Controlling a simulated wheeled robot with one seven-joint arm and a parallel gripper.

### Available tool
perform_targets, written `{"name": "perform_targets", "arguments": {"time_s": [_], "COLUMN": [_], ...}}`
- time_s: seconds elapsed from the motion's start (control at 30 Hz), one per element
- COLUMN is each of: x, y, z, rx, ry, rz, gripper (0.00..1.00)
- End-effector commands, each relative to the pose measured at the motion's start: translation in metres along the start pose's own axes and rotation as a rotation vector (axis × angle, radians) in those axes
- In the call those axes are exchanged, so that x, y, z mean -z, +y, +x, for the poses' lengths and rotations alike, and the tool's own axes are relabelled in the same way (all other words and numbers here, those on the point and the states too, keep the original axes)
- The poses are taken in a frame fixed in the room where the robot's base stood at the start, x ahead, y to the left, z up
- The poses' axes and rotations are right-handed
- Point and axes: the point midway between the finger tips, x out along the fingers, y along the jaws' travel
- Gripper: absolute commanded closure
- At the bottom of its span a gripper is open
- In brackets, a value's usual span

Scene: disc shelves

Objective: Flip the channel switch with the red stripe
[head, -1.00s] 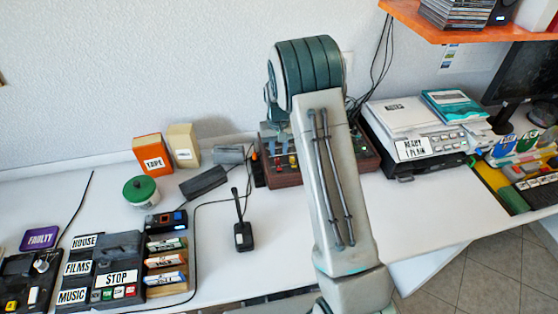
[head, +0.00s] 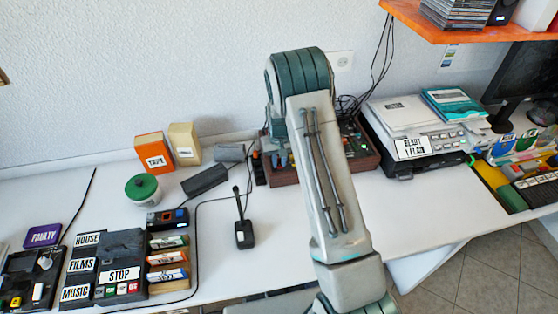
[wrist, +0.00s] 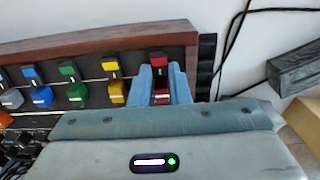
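The switch with the red stripe (wrist: 159,58) is at the right end of the switch row in the wrist view. It has a red lower part (wrist: 161,98). My gripper (wrist: 161,76) has its two blue fingers on either side of it. They are apart with a narrow gap that the red part nearly fills; whether they press on it is unclear. In the head view my arm hides part of the wood-edged panel (head: 285,176), and the fingertips cannot be made out there.
Yellow (wrist: 111,66), green (wrist: 67,73) and blue (wrist: 29,73) switches stand left of the red one. A dark box (wrist: 295,68) and cables lie to the right. In the head view a printer (head: 415,135) stands right of the panel.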

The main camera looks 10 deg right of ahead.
Motion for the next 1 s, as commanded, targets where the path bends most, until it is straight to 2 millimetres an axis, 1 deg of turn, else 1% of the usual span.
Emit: {"name": "perform_targets", "arguments": {"time_s": [0.17, 0.37, 0.7, 1.0], "x": [-0.001, -0.0041, -0.0081, -0.0094], "y": [0.0, -0.0004, 0.0, 0.0001], "z": [0.0027, 0.0052, 0.0033, -0.0008], "rx": [0.001, 0.001, 0.0, 0.0], "ry": [0.03, 0.121, 0.262, 0.294], "rz": [0.0, 0.0, 0.0, 0.0], "gripper": [1.0, 1.0, 1.0, 1.0]}}
